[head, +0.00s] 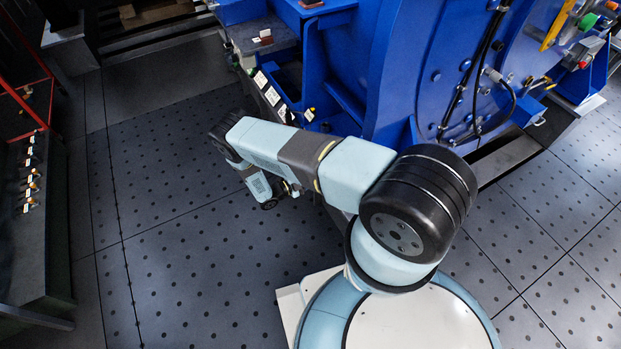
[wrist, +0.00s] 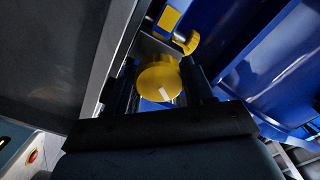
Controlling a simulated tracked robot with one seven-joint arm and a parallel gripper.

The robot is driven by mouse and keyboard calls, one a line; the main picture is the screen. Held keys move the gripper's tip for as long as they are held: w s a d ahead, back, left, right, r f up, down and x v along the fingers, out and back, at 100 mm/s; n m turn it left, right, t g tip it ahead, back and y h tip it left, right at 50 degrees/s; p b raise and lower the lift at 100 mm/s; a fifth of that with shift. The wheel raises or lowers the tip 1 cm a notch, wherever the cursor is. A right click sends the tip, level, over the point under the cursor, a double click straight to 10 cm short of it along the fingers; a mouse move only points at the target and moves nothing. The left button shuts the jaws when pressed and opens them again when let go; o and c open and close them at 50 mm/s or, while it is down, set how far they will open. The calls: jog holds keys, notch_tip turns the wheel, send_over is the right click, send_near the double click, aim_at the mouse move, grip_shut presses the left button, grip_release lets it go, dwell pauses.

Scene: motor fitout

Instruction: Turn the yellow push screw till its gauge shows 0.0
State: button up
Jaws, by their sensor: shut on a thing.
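A round yellow knob with a white mark (wrist: 158,82), which looks like the push screw, sits between the two dark fingers of my gripper (wrist: 160,78) in the wrist view. The fingers are shut on it from both sides. A second, smaller yellow knob (wrist: 187,41) shows just beyond it, to the upper right, apart from the fingers. I cannot make out a gauge reading in either view. In the head view my arm covers the place where the fingers grip, so the held knob is hidden there.
A large blue motor housing (head: 385,65) stands beyond my arm. White cards or displays (head: 271,95) line its near left side. A dark rack with small fittings (head: 30,175) stands at far left. The dotted dark floor (head: 190,270) between is clear.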

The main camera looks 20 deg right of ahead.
jog(key=n, duration=0.3)
jog(key=shift+s+f+n, duration=0.15)
jog(key=shift+s+n, duration=0.15)
jog(key=shift+n, duration=1.9)
jog(key=o, duration=0.8)
jog(key=shift+w, duration=0.1)
jog(key=shift+c, duration=0.2)
jog(key=shift+o, duration=1.2)
jog(key=shift+w, duration=0.2)
jog(key=shift+a+r, duration=0.1)
jog(key=shift+r, duration=0.1)
jog(key=s+a, duration=0.2)
jog(key=a, duration=1.1)
jog(key=shift+s+a, duration=0.2)
jog(key=shift+s, duration=0.15)
jog(key=shift+f, duration=0.1)
